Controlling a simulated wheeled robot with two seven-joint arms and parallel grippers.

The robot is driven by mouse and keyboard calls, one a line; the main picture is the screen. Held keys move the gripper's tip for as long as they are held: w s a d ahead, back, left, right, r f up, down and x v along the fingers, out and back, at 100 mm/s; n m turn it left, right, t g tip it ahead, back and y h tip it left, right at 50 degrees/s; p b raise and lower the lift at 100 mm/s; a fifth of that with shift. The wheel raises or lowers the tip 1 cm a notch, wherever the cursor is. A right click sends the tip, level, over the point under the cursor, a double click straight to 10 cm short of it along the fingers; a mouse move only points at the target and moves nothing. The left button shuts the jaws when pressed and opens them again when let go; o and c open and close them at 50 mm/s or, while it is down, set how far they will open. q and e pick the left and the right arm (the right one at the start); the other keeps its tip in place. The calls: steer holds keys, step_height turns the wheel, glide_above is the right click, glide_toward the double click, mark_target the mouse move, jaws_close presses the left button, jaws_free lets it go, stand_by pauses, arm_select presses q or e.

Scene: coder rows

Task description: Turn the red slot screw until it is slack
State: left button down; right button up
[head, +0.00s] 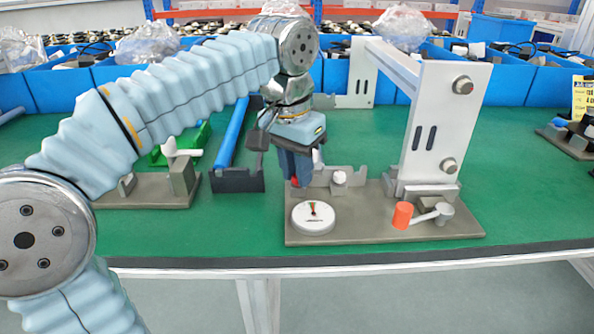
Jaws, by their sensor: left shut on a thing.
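My left gripper (298,180) points down at the left back part of a grey-brown fixture plate (360,233). Its dark fingers are shut on a small red part (295,182), which looks like the red slot screw. Only a bit of red shows between and beside the fingers; the slot is hidden. A white round dial (313,217) with a red and green mark lies on the plate just in front of the gripper. My right gripper is not in view.
A white upright frame (432,125) with round bolts stands on the plate's right side. An orange-red knob (402,215) with a grey lever is in front of it. A black holder (237,181) with a blue bar stands left of the gripper. Blue bins (515,82) line the back.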

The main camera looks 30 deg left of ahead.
arm_select(q)
steer(key=n, duration=0.5)
steer(key=shift+d+y, duration=0.1)
steer(key=shift+y, duration=0.3)
steer(key=shift+n, duration=0.6)
steer(key=n, duration=0.2)
steer(key=shift+w+n, duration=0.1)
steer(key=shift+n, duration=0.2)
steer(key=n, duration=0.4)
steer(key=shift+d+r+g+y, duration=0.1)
steer(key=shift+g+y, duration=0.3)
steer(key=n, duration=0.3)
steer(key=shift+n+g, duration=0.3)
steer(key=shift+n, duration=0.1)
steer(key=c, duration=1.1)
jaws_free()
